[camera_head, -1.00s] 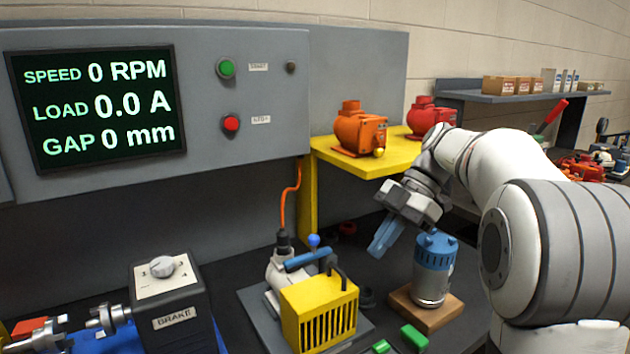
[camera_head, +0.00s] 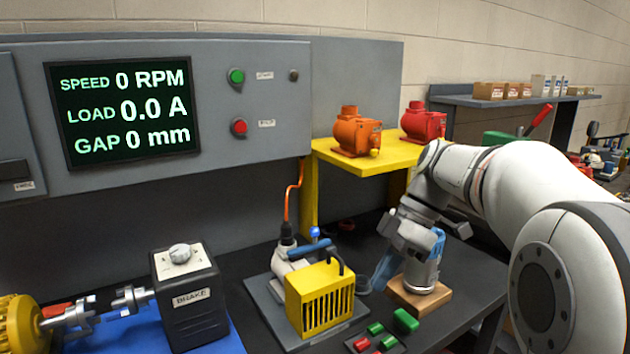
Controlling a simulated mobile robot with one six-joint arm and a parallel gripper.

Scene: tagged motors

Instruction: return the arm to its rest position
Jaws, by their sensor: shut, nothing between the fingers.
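My gripper (camera_head: 383,275) hangs from the bent arm at the right of centre, its blue fingers shut with nothing between them. It is in front of and beside a silver and blue motor (camera_head: 421,274) and hides part of it. Whether they touch I cannot tell. The motor stands upright on a wooden block (camera_head: 436,301) on the dark bench. My white arm fills the right side of the picture.
A yellow shelf (camera_head: 335,157) holds an orange motor (camera_head: 352,132) and a red motor (camera_head: 422,122). On the bench are a yellow caged device (camera_head: 322,300), a brake box (camera_head: 187,300) and a small panel with green and red buttons (camera_head: 375,328). The display (camera_head: 125,110) reads zeros.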

